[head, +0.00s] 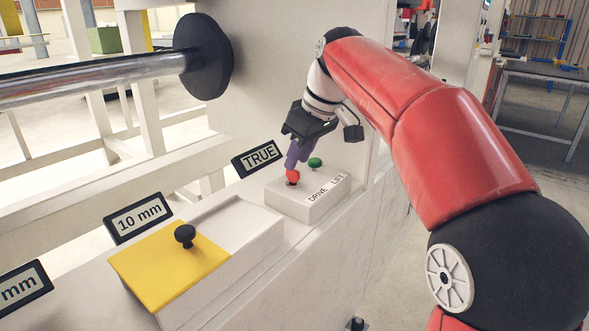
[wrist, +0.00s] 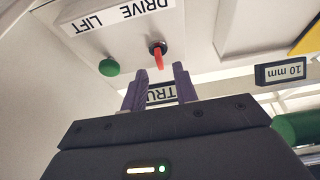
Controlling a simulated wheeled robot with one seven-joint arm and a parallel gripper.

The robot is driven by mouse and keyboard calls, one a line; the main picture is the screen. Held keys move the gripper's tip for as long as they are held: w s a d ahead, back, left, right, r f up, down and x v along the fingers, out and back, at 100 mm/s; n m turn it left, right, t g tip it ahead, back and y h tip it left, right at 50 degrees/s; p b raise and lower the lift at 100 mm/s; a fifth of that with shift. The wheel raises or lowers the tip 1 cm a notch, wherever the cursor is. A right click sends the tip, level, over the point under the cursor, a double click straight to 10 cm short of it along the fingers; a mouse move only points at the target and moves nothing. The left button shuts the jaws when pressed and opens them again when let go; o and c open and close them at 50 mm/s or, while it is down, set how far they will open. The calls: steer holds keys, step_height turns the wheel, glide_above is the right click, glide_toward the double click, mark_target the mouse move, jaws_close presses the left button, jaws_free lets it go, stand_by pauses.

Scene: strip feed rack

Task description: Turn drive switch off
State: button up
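The drive switch is a small red lever (head: 292,175) on a white box (head: 308,205) labelled DRIVE and LIFT. In the wrist view the red lever (wrist: 158,60) sticks out of a dark round collar, close to the DRIVE word. My gripper (head: 293,164) has purple fingers and is just above the lever in the head view. In the wrist view my gripper (wrist: 160,74) has its two fingers apart, with the lever's tip near the gap between the fingertips. I cannot tell whether a finger touches the lever.
A green knob (head: 315,162) sits beside the lever, under LIFT. A TRUE sign (head: 257,159) stands behind the box. A yellow plate (head: 165,268) with a black knob (head: 185,234) and a 10 mm sign (head: 138,217) are to the left. A metal shaft (head: 95,78) crosses the upper left.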

mark_target(293, 177)
steer(key=shift+x, duration=1.6)
steer(key=shift+c, duration=0.4)
jaws_close()
